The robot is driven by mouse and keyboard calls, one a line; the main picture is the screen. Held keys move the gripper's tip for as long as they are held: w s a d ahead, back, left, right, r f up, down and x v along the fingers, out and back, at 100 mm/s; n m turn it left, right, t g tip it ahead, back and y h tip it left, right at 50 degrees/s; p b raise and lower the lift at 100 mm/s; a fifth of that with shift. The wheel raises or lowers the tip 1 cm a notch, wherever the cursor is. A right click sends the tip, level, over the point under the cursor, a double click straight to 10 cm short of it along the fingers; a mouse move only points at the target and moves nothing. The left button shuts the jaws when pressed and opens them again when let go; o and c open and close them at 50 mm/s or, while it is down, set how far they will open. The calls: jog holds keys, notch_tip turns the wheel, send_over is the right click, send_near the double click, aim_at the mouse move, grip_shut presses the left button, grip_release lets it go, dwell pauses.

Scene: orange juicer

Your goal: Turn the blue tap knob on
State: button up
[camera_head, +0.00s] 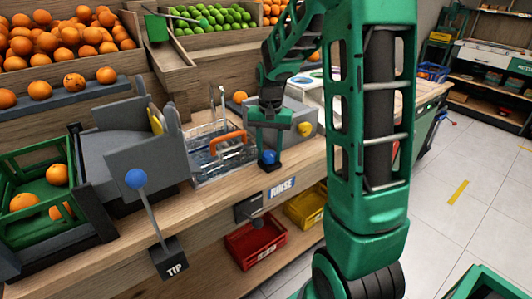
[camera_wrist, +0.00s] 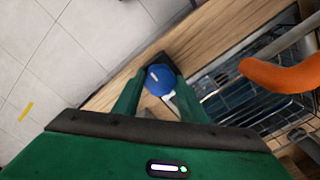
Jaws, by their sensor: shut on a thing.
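The blue tap knob (camera_head: 268,157) sits near the front edge of the wooden counter, just above the RINSE label. In the wrist view the blue knob (camera_wrist: 159,79) is between my two green fingertips. My gripper (camera_head: 268,142) points down over the knob from above. It is shut on the knob, with a finger on each side. The knob's lower part and stem are mostly hidden. A second blue ball (camera_head: 136,179) tops a lever beside the TIP label at the left.
A wire basket (camera_head: 213,158) with an orange handle (camera_head: 228,143) stands left of my gripper; the handle also shows close by in the wrist view (camera_wrist: 283,74). A grey box with a yellow knob (camera_head: 305,129) is at right. Red (camera_head: 255,242) and yellow (camera_head: 304,207) crates sit below the counter.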

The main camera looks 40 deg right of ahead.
aim_at(269, 153)
jog(key=shift+w+r+n, duration=0.1)
jog(key=shift+w+n, duration=0.1)
jog(key=shift+n, duration=0.1)
dwell(0.4)
jog(key=o, duration=1.1)
jog(key=shift+c, duration=0.2)
jog(key=shift+s, duration=0.1)
notch_tip(269, 153, up, 11)
jog(key=shift+f, duration=0.2)
